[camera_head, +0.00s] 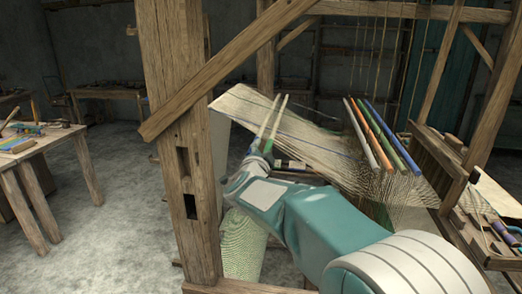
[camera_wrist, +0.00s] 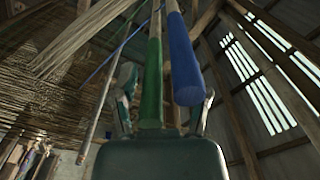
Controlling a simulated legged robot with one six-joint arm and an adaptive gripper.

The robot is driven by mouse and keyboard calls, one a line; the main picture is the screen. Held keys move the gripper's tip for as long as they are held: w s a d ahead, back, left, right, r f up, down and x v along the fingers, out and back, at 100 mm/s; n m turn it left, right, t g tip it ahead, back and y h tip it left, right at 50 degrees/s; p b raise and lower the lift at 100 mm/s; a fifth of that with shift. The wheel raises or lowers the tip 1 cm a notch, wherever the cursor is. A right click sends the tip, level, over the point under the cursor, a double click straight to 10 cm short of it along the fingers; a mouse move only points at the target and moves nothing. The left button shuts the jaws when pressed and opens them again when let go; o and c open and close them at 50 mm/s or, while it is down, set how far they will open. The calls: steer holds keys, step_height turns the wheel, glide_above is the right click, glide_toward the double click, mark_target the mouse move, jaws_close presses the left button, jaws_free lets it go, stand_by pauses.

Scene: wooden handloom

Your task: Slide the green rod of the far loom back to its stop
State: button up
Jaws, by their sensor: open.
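In the wrist view a green rod (camera_wrist: 152,85) runs lengthwise between the two spread fingers of my gripper (camera_wrist: 166,92), its near end close to the palm. A blue rod (camera_wrist: 185,60) runs beside it on the right, its blunt end near the right finger. I see no finger clearly pressing on the green rod. In the head view my gripper (camera_head: 259,157) is at the left edge of the woven cloth, small and partly hidden by my arm. Two pale rods rise there, with a green end (camera_head: 268,146) and a blue end (camera_head: 251,149).
White, orange, green and blue rods (camera_head: 393,135) lie across the threads at the loom's right. A thick wooden post (camera_head: 178,150) with a diagonal brace stands left of my arm. A side table (camera_head: 38,150) with tools is at the left. Open floor lies between.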

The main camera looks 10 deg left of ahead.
step_height(320, 180, up, 10)
steer(key=shift+a, duration=0.3)
steer(key=s+d+n+g+y, duration=0.3)
steer(key=s+d+n+y, duration=0.2)
steer(key=s+d+n, duration=0.4)
steer(key=s+d+f+g+h, duration=0.1)
steer(key=s+d+f+g, duration=0.2)
steer(key=s+d+f, duration=0.3)
steer(key=s+d+f+n+g+h, duration=0.1)
steer(key=s+d+f+g+h, duration=0.1)
steer(key=s+d+f, duration=0.5)
steer(key=s+d+f+n+g+h, duration=0.1)
steer(key=s+d+f+g, duration=0.3)
steer(key=s, duration=1.2)
step_height(320, 180, down, 4)
steer(key=d+h, duration=0.1)
steer(key=d, duration=0.1)
steer(key=shift+s+d+f, duration=0.25)
steer(key=shift+s+d, duration=0.1)
steer(key=shift+d, duration=0.05)
